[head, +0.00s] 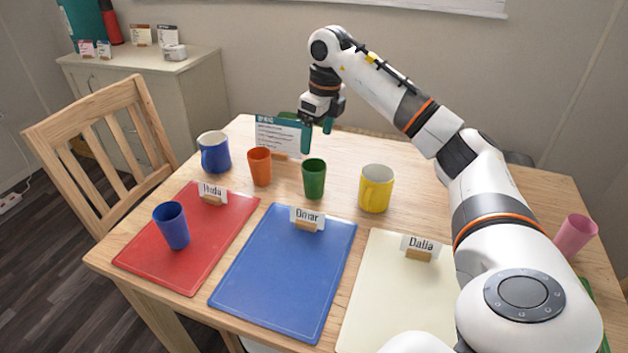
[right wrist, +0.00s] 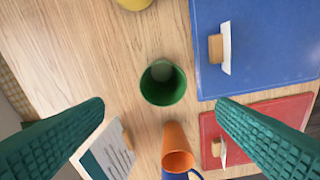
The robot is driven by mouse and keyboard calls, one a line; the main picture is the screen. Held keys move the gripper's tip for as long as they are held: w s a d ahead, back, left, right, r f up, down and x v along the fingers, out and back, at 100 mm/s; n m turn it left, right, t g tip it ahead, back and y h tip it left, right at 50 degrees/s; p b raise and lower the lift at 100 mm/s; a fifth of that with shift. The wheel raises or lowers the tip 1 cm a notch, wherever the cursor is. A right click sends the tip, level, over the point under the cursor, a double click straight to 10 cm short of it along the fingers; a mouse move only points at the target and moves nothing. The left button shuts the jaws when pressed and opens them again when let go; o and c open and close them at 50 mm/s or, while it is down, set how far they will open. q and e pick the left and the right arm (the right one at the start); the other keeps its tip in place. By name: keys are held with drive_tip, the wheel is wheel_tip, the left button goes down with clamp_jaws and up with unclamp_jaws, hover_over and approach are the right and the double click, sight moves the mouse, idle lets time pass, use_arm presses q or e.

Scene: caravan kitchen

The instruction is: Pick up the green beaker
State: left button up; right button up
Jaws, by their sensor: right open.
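The green beaker (head: 314,182) stands upright on the wooden table, between the orange beaker and the yellow mug and behind the blue mat. The right wrist view looks down into its open top (right wrist: 163,84). My right gripper (head: 317,133) is open and empty, above and behind the green beaker in the head view. In the right wrist view its two teal fingers are spread wide, with the beaker ahead between their tips and not touched. My left gripper is not in view.
An orange beaker (head: 259,167) and blue mug (head: 215,153) stand left of the green beaker; a yellow mug (head: 376,188) stands right. A card stand (head: 279,136) is close to the gripper. A blue beaker (head: 171,226) stands on the red mat (head: 190,267). A pink beaker (head: 575,235) is far right.

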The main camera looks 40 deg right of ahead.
sight(313, 174)
drive_tip(key=f, duration=0.3)
drive_tip(key=f+b, duration=0.1)
drive_tip(key=f, duration=0.6)
drive_tip(key=shift+w+a+f, duration=0.25)
drive_tip(key=shift+a+f, duration=0.1)
drive_tip(key=shift+w+f, duration=0.1)
drive_tip(key=shift+f, duration=0.45)
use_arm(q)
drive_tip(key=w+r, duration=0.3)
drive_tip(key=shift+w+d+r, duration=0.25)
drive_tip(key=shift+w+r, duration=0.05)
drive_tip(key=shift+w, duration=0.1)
use_arm(e)
drive_tip(key=c, duration=1.1)
